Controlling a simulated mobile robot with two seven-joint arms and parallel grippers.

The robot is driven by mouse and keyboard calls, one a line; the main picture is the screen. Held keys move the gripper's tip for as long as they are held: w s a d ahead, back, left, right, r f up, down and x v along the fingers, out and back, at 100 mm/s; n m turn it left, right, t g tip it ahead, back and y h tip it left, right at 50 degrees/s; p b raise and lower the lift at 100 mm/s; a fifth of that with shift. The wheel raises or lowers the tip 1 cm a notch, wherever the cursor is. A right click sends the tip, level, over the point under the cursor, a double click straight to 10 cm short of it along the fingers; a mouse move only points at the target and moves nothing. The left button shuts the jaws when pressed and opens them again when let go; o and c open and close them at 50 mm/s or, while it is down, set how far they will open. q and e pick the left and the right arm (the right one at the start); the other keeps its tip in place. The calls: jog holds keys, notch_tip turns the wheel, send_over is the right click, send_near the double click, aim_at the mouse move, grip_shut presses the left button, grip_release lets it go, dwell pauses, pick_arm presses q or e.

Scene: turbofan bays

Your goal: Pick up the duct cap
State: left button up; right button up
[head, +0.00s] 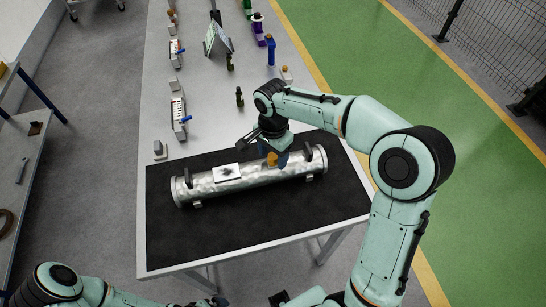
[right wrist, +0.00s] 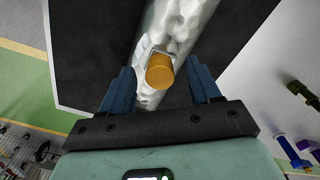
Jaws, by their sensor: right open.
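The orange duct cap (head: 272,159) sits on top of a silver cylindrical duct (head: 240,178), toward its right half. In the right wrist view the cap (right wrist: 160,71) shows as a short orange cylinder on a light square base. My right gripper (head: 278,158) is just above the duct at the cap. Its two blue fingers (right wrist: 161,88) are open, one on each side of the cap, with a gap on both sides. Part of the cap is hidden by the gripper in the head view. My left arm shows at the bottom left; its gripper cannot be made out.
The duct lies on a black mat (head: 180,245) on a long grey table (head: 205,140). The duct has dark handles near both ends and a white label (head: 227,173). Small fittings and bottles stand farther back. A shelf (head: 20,160) is at the far left.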

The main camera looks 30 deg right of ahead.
aim_at(273, 156)
grip_shut()
jog(key=shift+r, duration=0.15)
pick_arm(q)
jog(key=w+r+p, duration=0.3)
jog(key=w+r, duration=0.1)
jog(key=shift+w+r+t, duration=0.3)
jog(key=shift+r, duration=0.05)
pick_arm(e)
notch_tip(273, 156, up, 20)
